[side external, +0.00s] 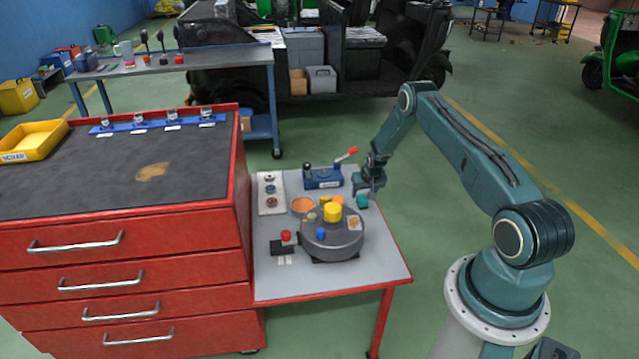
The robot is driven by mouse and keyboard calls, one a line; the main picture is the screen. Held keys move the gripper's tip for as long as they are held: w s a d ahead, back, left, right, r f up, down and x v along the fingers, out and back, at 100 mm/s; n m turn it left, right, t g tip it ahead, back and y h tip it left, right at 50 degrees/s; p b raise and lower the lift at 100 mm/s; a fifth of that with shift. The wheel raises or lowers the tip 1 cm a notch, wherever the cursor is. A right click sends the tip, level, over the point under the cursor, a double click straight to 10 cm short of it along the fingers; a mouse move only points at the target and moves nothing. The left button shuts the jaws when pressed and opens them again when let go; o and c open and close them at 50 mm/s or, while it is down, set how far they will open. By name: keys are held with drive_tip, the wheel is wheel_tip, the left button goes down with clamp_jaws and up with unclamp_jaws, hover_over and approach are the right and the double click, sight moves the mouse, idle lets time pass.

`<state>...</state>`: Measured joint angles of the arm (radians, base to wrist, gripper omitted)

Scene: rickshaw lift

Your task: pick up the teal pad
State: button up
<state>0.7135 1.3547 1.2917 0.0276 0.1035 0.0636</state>
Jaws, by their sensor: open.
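The teal pad (362,201) is a small teal block at the right side of the small grey table (385,262), near its edge. My gripper (366,190) is open and points down just above the pad. The fingertips are small and dark here, and I cannot tell whether they touch the pad or reach around it.
A round grey turntable (332,240) with yellow, blue and orange pieces stands left of the pad. A blue fixture with a red-tipped lever (324,178) is behind it. A red drawer cabinet (130,240) borders the table.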

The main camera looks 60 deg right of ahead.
sight(363, 198)
drive_tip(key=shift+f, duration=0.1)
drive_tip(key=shift+x, duration=2.45)
drive_tip(key=shift+d, duration=0.15)
drive_tip(key=c, duration=1.1)
drive_tip(key=shift+o, duration=0.2)
wheel_tip(363, 198, up, 20)
